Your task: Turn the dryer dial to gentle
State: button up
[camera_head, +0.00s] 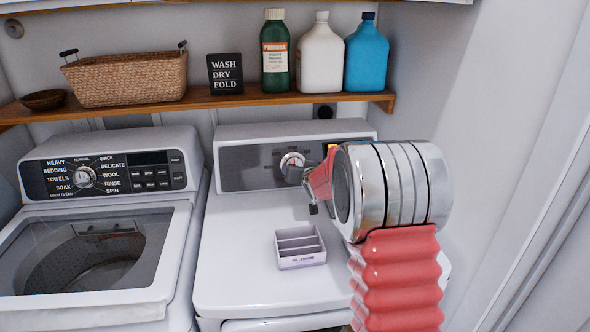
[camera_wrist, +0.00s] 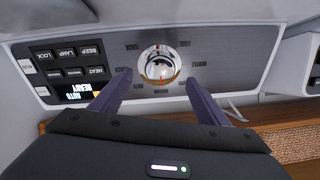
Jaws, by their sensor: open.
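The dryer (camera_head: 240,248) is the white machine on the right in the head view. Its silver round dial (camera_head: 291,166) sits on the dark control panel at the back. The dial also shows in the wrist view (camera_wrist: 158,67), where the picture is upside down. My gripper (camera_wrist: 160,85) is open, its two dark fingers on either side of the dial's lower edge in that view; I cannot tell whether they touch it. In the head view my arm hides the right part of the panel.
The washer (camera_head: 95,225) with its own dial (camera_head: 84,177) stands left. A small divided tray (camera_head: 300,262) lies on the dryer top. A wooden shelf (camera_head: 225,101) above holds a basket (camera_head: 128,80), a sign and several bottles. A wall is close on the right.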

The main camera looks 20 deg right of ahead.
jog(key=shift+x, duration=3.45)
jog(key=c, duration=1)
